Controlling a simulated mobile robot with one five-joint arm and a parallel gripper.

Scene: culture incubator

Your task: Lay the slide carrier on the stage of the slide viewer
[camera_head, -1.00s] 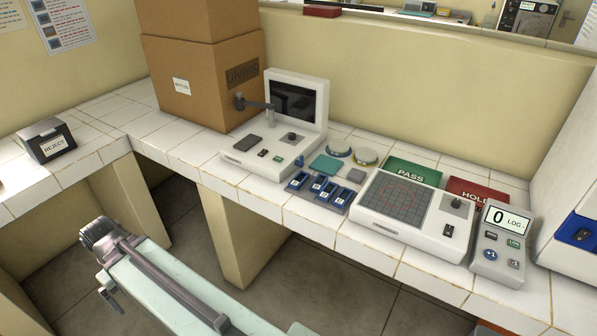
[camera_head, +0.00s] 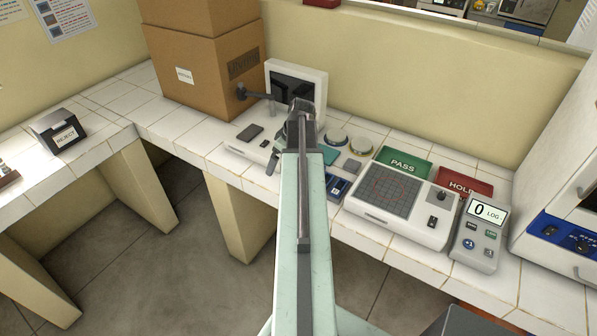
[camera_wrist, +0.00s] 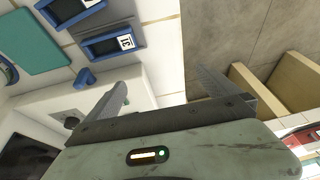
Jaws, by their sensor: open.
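The slide viewer (camera_head: 240,150) is a white unit with an upright dark screen (camera_head: 287,88); its right side is hidden by my arm. A dark flat plate (camera_head: 250,132) on its base may be the stage. The blue slide carriers (camera_head: 338,187) lie right of the viewer, partly behind my arm. In the wrist view, one carrier with a "31" label (camera_wrist: 110,44) and another (camera_wrist: 65,8) show at the upper left. My gripper (camera_head: 300,108) is open and empty; in the wrist view its spread fingers (camera_wrist: 168,92) are apart from the carriers. Part of the viewer shows at lower left.
A white counter unit with a grid (camera_head: 388,188) and a keypad display (camera_head: 487,212) stand to the right. Round dishes (camera_head: 362,146), a teal pad (camera_head: 329,154), PASS (camera_head: 403,162) and HOLD (camera_head: 464,184) mats lie nearby. Cardboard boxes (camera_head: 205,75) stand behind left.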

